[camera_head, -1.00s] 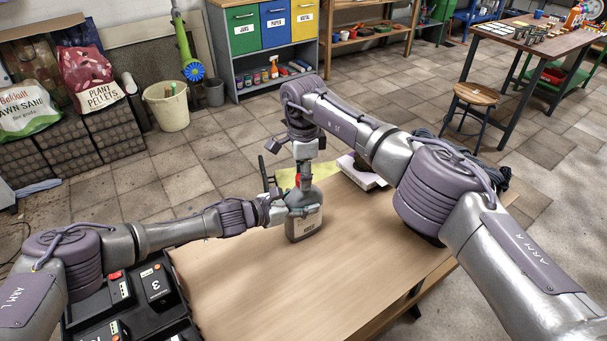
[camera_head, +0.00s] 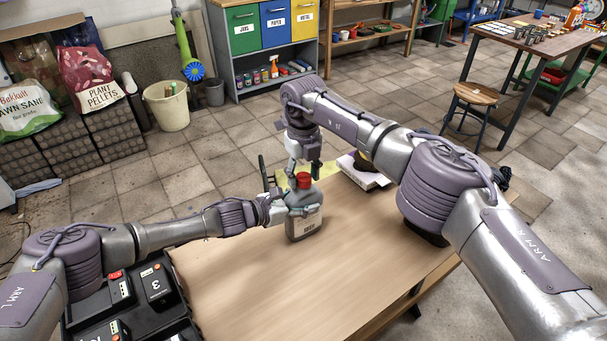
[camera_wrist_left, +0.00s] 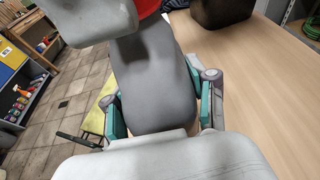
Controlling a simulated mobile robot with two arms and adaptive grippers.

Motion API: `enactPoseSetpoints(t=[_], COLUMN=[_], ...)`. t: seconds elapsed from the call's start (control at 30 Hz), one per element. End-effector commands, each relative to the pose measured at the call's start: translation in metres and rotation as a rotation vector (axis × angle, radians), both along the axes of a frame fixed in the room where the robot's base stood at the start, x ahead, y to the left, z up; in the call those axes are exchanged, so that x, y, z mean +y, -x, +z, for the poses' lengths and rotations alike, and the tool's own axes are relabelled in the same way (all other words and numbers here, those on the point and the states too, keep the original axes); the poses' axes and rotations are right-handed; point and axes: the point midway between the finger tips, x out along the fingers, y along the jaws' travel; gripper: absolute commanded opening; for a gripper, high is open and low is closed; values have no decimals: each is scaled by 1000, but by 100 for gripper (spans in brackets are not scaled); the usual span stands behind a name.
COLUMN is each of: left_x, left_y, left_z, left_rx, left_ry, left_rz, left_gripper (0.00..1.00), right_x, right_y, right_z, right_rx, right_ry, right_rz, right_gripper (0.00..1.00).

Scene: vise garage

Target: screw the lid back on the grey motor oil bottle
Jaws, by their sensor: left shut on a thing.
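The grey motor oil bottle (camera_head: 306,226) stands upright on the wooden workbench (camera_head: 290,290), its label facing me. The red lid (camera_head: 304,180) sits on the bottle's neck; its thread is hidden, so I cannot tell how tight it is. My left gripper (camera_head: 296,211) is shut on the bottle's body from the left. In the left wrist view, its teal-padded fingers (camera_wrist_left: 163,108) are on either side of the grey bottle (camera_wrist_left: 155,75), and a bit of the red lid (camera_wrist_left: 148,9) shows at the top. My right gripper (camera_head: 304,168) is open just above and around the lid.
A yellow sheet (camera_head: 287,177) lies behind the bottle. A white box or book (camera_head: 362,175) with a dark item on it lies to the right, near my right arm. A black case (camera_head: 130,305) is at front left. The front middle of the bench is clear.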

Motion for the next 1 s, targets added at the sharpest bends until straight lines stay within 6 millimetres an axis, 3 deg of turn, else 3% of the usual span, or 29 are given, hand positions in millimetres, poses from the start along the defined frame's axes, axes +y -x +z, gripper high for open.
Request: enactPoseSetpoints(t=[0.47,1.0], left_x=[0,0], left_y=[0,0], left_z=[-1,-1], left_rx=[1,1], left_ry=[-1,-1], left_rz=[0,0], left_gripper=[0,0], right_x=[0,0], right_y=[0,-1], right_z=[8,108], right_rx=[0,-1], right_ry=[0,0], right_rz=[2,1], right_gripper=[68,68])
